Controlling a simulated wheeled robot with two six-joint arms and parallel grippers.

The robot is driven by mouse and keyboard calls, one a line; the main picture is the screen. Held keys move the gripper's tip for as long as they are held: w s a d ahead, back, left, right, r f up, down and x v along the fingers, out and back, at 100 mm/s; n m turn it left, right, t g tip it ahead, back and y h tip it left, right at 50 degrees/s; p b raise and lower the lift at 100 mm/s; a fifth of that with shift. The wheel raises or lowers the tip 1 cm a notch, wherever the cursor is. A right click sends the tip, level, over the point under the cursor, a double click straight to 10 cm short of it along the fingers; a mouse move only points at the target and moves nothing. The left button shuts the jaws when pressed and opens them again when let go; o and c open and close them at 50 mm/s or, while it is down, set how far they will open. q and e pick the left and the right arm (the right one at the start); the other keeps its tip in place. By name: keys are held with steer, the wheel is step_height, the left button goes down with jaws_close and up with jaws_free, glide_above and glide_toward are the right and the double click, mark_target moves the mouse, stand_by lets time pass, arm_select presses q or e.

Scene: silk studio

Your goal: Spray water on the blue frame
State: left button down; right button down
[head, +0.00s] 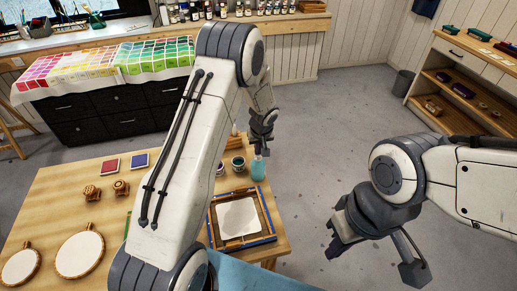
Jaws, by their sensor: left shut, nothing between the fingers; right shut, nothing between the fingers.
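The blue frame (263,240) lies flat near the table's right end. It is a wooden frame with blue edging around a pale cloth. A teal bottle (258,170), likely the sprayer, stands at the table's right edge behind the frame. My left gripper (262,146) is shut and empty just above this bottle; it covers the bottle's top, and I cannot tell whether they touch. My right gripper (338,247) is shut and empty over the floor to the right of the table.
Small jars (238,163) stand left of the bottle. Round hoops (80,254), wooden stamps (122,187), and red (110,165) and blue pads (139,160) lie on the table's (55,195) left part. Open floor (330,130) lies between the table and a shelf (460,85).

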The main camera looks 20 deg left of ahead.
arm_select(q)
steer(key=shift+s+f, duration=0.35)
steer(key=shift+f, duration=0.2)
steer(key=r+p, duration=0.1)
steer(key=r, duration=0.2)
steer(key=r+p, duration=0.1)
steer(key=r, duration=0.1)
steer(key=shift+w+p, duration=0.25)
steer(key=shift+p, duration=0.1)
steer(key=b+v, duration=0.3)
steer(key=v, duration=0.6)
steer(key=shift+r, duration=0.4)
steer(key=shift+d, duration=0.1)
